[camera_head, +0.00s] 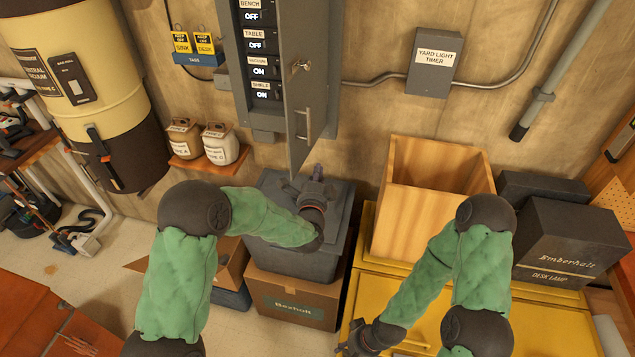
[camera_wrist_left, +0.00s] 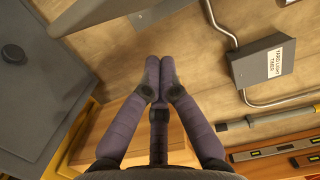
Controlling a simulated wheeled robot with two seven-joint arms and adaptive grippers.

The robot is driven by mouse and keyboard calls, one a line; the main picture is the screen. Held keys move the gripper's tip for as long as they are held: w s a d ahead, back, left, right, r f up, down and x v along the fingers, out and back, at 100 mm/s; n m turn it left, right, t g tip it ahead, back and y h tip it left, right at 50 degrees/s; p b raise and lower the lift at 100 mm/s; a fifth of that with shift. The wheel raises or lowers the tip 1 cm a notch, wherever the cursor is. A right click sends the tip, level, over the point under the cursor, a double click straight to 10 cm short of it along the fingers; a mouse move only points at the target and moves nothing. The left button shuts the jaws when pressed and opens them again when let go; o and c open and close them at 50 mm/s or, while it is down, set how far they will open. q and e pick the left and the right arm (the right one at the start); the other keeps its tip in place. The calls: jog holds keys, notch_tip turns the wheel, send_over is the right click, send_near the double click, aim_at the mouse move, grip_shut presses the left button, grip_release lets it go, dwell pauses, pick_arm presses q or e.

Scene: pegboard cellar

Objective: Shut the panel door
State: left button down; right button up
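The grey panel door (camera_head: 308,95) stands open in the head view, swung out from the wall panel (camera_head: 232,60). It has a latch near its middle and a bar handle (camera_head: 304,124) lower down. Labelled switches show inside the panel to the left of the door. My left gripper (camera_head: 317,172) is just below the door's lower end, apart from the handle. In the left wrist view its two fingers (camera_wrist_left: 159,78) meet at the tips with nothing between them. My right gripper (camera_head: 358,343) is low at the bottom of the head view, over the yellow cabinet; its fingers are unclear.
A grey lidded bin (camera_head: 270,215) stands on a cardboard box (camera_head: 295,300) below the panel. An open wooden box (camera_head: 390,195) and dark boxes (camera_head: 565,240) stand on the yellow cabinet (camera_head: 550,325). A timer box (camera_head: 434,62) is on the wall to the right.

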pick_arm(q)
jog(key=shift+w+a, duration=0.25)
jog(key=shift+a, duration=0.6)
jog(key=shift+w+a, duration=0.25)
jog(key=shift+a, duration=0.6)
jog(key=shift+a, duration=0.15)
